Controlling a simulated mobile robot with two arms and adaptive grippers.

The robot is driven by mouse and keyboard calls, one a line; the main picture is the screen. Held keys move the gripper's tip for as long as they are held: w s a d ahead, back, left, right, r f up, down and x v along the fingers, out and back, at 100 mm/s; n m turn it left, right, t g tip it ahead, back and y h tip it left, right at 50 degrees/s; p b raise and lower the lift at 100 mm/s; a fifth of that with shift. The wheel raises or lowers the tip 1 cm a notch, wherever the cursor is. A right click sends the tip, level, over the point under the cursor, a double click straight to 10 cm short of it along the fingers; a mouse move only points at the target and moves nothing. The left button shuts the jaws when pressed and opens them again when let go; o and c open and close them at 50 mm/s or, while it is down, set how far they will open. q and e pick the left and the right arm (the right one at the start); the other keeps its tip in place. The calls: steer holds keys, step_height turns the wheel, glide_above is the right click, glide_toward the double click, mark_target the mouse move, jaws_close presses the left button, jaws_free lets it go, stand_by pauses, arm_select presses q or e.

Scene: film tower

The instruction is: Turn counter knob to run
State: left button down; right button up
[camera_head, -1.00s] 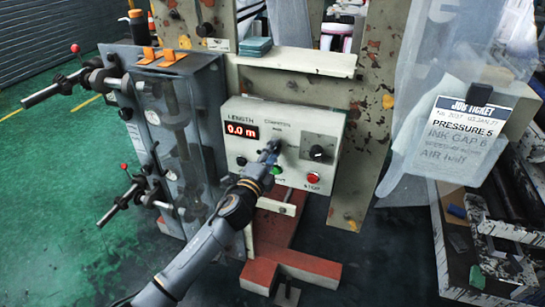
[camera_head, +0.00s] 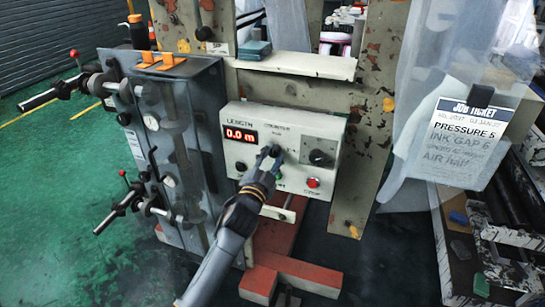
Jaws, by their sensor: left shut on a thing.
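The counter box (camera_head: 232,112) is a pale panel with a red "0.0 m" length display (camera_head: 240,134). My left gripper (camera_head: 270,153) is at the middle of its face, below the counter label, with the arm coming up from below. It is shut on the counter knob, which the fingers hide, so its pointer setting cannot be read. A red stop button (camera_head: 312,183) is below that dial. My right gripper is not in view.
A grey cabinet (camera_head: 190,85) with gauges and protruding handles stands at the left. A job ticket (camera_head: 465,130) hangs on clear plastic at the right. A red base frame (camera_head: 300,272) lies below the box. Green floor is open at far left.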

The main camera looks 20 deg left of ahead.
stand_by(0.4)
arm_select(q)
steer(key=c, duration=1)
jaws_free()
steer(key=s, duration=0.4)
steer(key=s+f, duration=0.1)
steer(key=s, duration=0.7)
steer(key=shift+a+f, duration=0.2)
